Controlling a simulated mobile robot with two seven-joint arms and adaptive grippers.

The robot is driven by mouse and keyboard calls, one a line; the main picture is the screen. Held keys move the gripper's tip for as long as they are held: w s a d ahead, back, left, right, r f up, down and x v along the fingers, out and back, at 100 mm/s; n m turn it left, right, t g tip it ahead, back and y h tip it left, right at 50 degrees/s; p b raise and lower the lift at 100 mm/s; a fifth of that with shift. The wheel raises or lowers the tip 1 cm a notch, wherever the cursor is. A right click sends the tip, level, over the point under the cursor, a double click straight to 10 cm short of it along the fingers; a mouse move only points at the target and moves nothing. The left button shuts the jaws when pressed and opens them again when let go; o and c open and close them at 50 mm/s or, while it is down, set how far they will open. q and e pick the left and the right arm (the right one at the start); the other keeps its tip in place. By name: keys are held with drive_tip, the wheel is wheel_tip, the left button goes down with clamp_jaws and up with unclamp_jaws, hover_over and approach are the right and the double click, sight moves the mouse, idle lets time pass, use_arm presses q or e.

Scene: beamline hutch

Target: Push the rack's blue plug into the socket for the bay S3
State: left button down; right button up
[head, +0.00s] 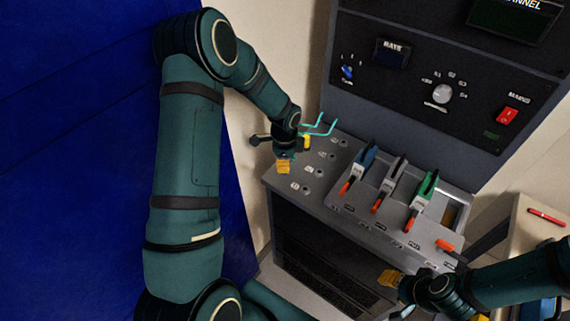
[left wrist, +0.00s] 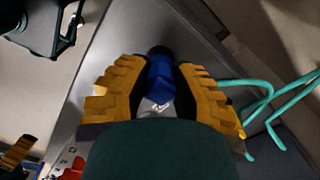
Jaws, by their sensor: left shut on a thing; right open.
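In the left wrist view the blue plug (left wrist: 160,82) sits between the two yellow finger pads of my left gripper (left wrist: 162,90), which is shut on it. A dark round part shows at the plug's far end; I cannot tell whether the plug touches a socket. In the head view my left gripper (head: 295,155) is over the left side of the grey rack deck (head: 322,192), and hides the plug. Small round sockets (head: 308,171) lie in rows beside it; their labels are too small to read. My right gripper (head: 414,282) is open at the rack's front right.
Teal bent rods or cables (head: 320,125) stand behind my left gripper. Blue, dark and green modules (head: 424,190) with orange handles fill bays to the right. An upright control panel (head: 440,75) rises behind. A side table (head: 530,220) holds a red item.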

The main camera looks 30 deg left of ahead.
use_arm(q)
drive_tip(key=shift+r+p, duration=0.75)
drive_tip(key=shift+r, duration=0.35)
use_arm(e)
drive_tip(key=shift+r, duration=0.75)
use_arm(q)
drive_tip(key=shift+r+p, duration=1.85)
drive_tip(key=shift+r, duration=1.05)
use_arm(e)
wheel_tip(320, 180, up, 4)
drive_tip(key=shift+f, duration=0.2)
